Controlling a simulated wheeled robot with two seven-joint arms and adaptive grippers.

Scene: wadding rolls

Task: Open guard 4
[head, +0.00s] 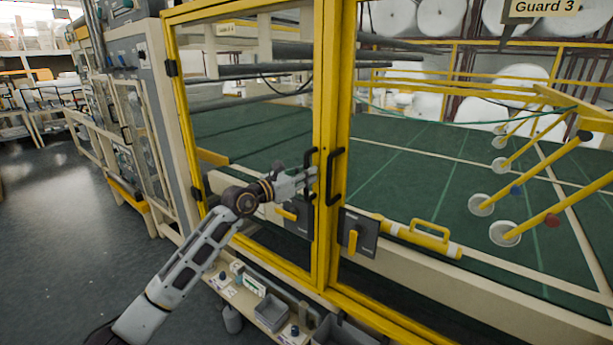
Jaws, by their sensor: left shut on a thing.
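A dark latch box with a yellow lever (288,214) sits just below the gripper. The door stands close beside the neighbouring yellow frame, and I cannot tell whether there is a gap. My right gripper is not in view.
The neighbouring guard has its own black handle (336,177) and a latch box (357,234) with a yellow bolt. A Guard 3 sign (545,7) hangs at the upper right. A low shelf with bins (343,333) lies below the doors. Grey floor (60,220) is clear at left.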

